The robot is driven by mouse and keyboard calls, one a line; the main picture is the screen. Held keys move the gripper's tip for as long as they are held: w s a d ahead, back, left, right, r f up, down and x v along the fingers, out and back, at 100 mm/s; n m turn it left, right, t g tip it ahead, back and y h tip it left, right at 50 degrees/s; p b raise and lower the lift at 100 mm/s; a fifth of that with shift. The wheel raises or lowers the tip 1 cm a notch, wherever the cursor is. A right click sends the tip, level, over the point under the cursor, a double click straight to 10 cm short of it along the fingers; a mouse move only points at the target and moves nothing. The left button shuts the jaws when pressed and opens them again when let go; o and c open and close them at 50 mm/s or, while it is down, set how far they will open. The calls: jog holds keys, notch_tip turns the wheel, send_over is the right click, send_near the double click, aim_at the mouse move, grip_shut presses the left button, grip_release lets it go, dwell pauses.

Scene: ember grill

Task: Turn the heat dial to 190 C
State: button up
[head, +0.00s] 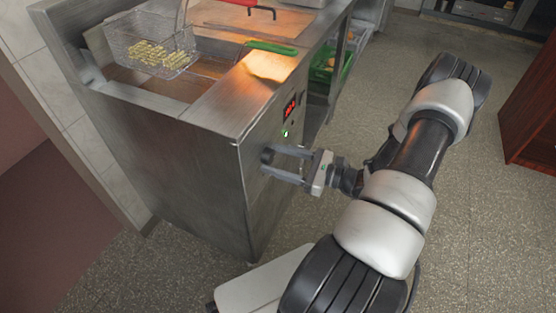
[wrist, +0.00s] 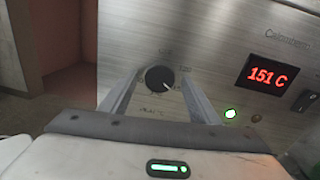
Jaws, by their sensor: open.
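The heat dial (wrist: 159,79) is a round black knob with a pale pointer mark on the fryer's steel front panel. In the wrist view its pointer aims to the lower right. The red display (wrist: 267,75) to its right reads 151 C. My gripper (wrist: 158,92) is open, with one finger on each side of the dial in that view; I cannot tell whether they touch it. The display (head: 290,107) shows there above the gripper.
A green light (wrist: 230,113) glows beside the dial, and a dark switch (wrist: 304,100) sits right of the display. Open floor (head: 480,240) lies to the right.

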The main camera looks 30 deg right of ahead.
jog(key=shift+c, duration=0.4)
jog(key=c, duration=1)
